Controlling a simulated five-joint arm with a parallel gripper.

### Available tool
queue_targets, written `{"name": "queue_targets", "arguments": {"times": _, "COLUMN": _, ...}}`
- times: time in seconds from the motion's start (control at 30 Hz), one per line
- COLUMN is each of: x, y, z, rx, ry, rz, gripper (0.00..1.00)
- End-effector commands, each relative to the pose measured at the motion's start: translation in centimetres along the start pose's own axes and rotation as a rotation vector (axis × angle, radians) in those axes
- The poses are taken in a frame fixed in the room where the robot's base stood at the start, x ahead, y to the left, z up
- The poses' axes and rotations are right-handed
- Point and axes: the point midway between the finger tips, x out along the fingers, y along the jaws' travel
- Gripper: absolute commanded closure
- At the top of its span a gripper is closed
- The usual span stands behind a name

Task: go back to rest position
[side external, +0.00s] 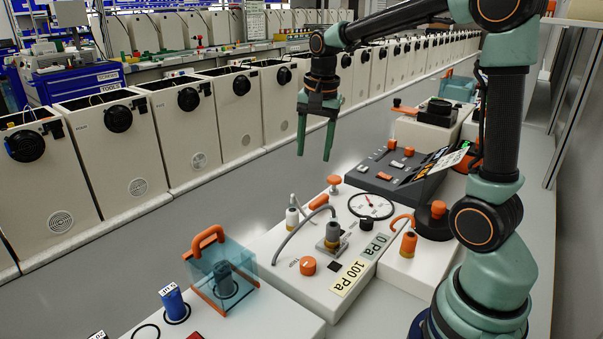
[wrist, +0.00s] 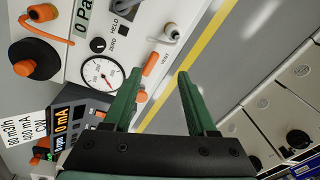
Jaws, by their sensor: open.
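My gripper (side external: 316,140) hangs from my raised arm in the side external view, fingers pointing down, above the floor aisle and clear of the bench. Its two green fingers are apart with nothing between them. In the wrist view my gripper (wrist: 157,82) also shows open and empty, with the panel edge and floor beyond it.
A white panel (side external: 290,260) with a round gauge (side external: 371,206), an orange knob (side external: 308,266) and hoses lies below. A dark console (side external: 392,172) stands behind it. A clear box with an orange handle (side external: 207,240) is at the front. Cream cabinets (side external: 186,130) line the aisle.

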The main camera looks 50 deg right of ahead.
Motion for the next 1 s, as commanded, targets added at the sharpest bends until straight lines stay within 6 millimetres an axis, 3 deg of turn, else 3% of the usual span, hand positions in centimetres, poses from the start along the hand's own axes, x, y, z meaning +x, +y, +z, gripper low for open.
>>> {"name": "queue_targets", "arguments": {"times": 0.2, "x": -2.8, "y": 1.4, "z": 5.4, "rx": -0.408, "ry": 0.083, "rz": -0.104, "gripper": 0.43}}
{"name": "queue_targets", "arguments": {"times": 0.5, "x": -3.6, "y": 4.1, "z": 11.3, "rx": -0.921, "ry": 0.225, "rz": -0.208, "gripper": 0.43}}
{"name": "queue_targets", "arguments": {"times": 0.7, "x": -3.2, "y": 5.1, "z": 13.1, "rx": -1.11, "ry": 0.289, "rz": -0.238, "gripper": 0.43}}
{"name": "queue_targets", "arguments": {"times": 1.0, "x": -3.1, "y": 5.3, "z": 13.4, "rx": -1.15, "ry": 0.302, "rz": -0.241, "gripper": 0.43}}
